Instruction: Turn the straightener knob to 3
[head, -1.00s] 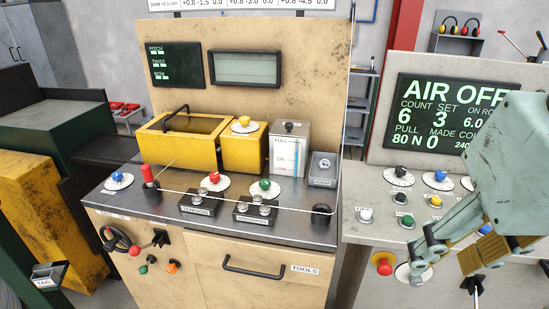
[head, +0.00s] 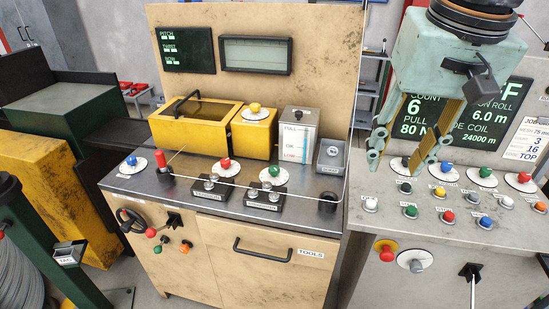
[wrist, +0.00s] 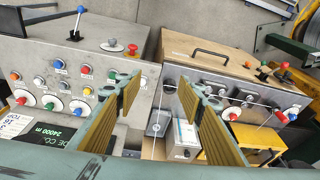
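The machine's metal top (head: 125,185) carries dial knobs on white discs: blue (head: 131,160) at left, red (head: 224,163) in the middle, green (head: 275,171) at right. A yellow knob (head: 254,107) sits on the yellow box. The small labels are mostly unreadable, so I cannot tell which is the straightener knob. My gripper (head: 400,160) is open and empty, fingers downward, above the right-hand panel and well right of these knobs. In the wrist view its open fingers (wrist: 160,92) frame the gap between both benches. The red dial (wrist: 233,116) shows there right of the fingers.
A taut wire crosses the metal top past two black roller blocks (head: 209,190) and (head: 264,197) to a black post (head: 327,202). A grey gauge box (head: 297,133) stands behind. The right panel (head: 365,229) holds several knobs and buttons beneath my gripper.

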